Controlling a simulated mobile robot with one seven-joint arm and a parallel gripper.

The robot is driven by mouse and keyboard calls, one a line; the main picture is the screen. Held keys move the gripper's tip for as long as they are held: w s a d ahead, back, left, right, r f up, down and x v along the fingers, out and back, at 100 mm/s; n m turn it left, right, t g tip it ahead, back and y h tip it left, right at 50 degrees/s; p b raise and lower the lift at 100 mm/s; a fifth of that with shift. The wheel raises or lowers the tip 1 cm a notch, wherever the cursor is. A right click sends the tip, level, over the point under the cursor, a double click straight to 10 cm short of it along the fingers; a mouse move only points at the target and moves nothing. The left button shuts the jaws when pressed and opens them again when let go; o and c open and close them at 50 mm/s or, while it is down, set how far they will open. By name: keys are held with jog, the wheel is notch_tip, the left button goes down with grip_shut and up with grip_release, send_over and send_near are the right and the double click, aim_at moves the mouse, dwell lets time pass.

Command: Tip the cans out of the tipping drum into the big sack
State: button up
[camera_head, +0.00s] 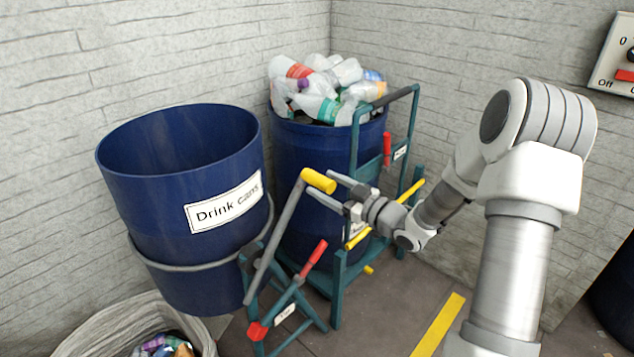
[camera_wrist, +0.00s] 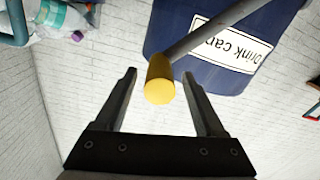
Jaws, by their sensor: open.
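The tipping drum (camera_head: 165,220) is dark blue, labelled "Drink cans", and hangs slightly tilted in a metal ring. Its inside is dark and I cannot see cans in it. A grey lever with a yellow grip (camera_head: 319,180) rises from its teal stand; the grip also shows in the wrist view (camera_wrist: 160,82). My gripper (camera_head: 322,188) is open, with its fingers close to the yellow grip. In the wrist view my gripper (camera_wrist: 165,82) has the grip between its fingertips, not clamped. The big sack (camera_head: 78,340) stands open below the drum, with crumpled cans inside.
A second blue drum (camera_head: 300,170) full of plastic bottles (camera_head: 325,85) stands behind in a teal frame (camera_head: 340,270). A red-handled lever (camera_head: 314,255) sits low on the tipping stand. Brick walls close off the back. A switch box (camera_head: 615,60) hangs at the right.

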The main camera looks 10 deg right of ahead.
aim_at(317, 180)
jog(key=shift+x, duration=1.65)
grip_shut()
